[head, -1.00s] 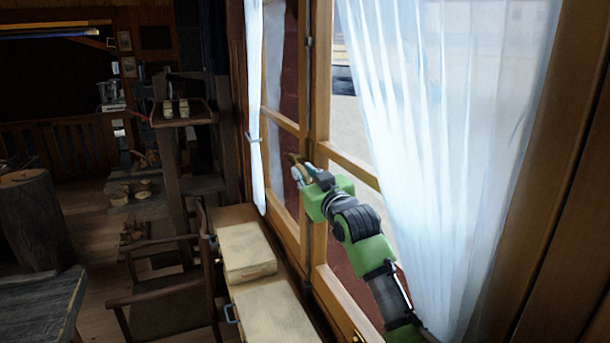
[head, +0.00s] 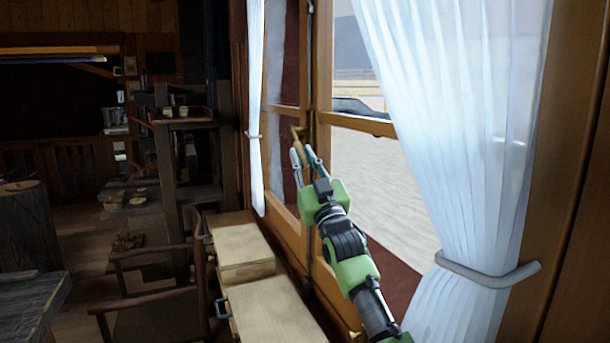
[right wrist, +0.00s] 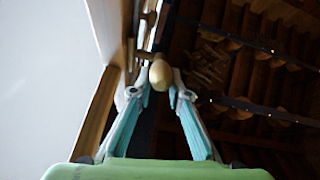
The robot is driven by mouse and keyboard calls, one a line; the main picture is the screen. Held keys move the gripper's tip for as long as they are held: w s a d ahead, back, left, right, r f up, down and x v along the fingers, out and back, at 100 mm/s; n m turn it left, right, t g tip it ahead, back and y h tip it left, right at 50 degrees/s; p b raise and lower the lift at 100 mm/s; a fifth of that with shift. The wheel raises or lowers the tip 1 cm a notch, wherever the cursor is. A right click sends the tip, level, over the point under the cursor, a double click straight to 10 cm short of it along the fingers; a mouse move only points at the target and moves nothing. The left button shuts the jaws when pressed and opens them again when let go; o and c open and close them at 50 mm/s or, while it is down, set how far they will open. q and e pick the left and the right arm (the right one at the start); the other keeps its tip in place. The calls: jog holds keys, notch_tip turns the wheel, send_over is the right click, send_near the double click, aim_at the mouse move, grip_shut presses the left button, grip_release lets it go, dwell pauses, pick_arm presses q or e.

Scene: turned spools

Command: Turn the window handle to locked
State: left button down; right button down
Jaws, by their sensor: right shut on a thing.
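The window handle (head: 299,149) has a brass mount and a wooden grip and sits on the middle post of the wooden window frame. In the head view its grip hangs down and slightly to the right from the brass part. My right gripper (head: 305,160) reaches up to it from below, its fingers around the grip. In the right wrist view the rounded wooden end of the handle (right wrist: 160,74) sits between the two fingertips of the right gripper (right wrist: 160,88). The fingers partly hide the handle. My left gripper is not in view.
A white curtain (head: 470,130) hangs right of my arm, gathered by a grey tieback (head: 485,275). Another curtain (head: 256,110) hangs to the left. A pale wooden cabinet (head: 270,305) stands below the window, with a chair (head: 155,290) to its left.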

jog(key=shift+w+t+b, duration=0.15)
jog(key=shift+t+b, duration=0.15)
jog(key=shift+b, duration=0.35)
jog(key=shift+r+b, duration=0.1)
jog(key=shift+b, duration=0.2)
jog(key=c, duration=1.9)
grip_release()
jog(key=shift+w, duration=0.15)
jog(key=shift+w+a+f, duration=0.1)
jog(key=shift+w+f, duration=0.3)
jog(key=shift+s, duration=0.3)
jog(key=v, duration=1.1)
jog(key=shift+f, duration=0.35)
jog(key=shift+s, duration=0.1)
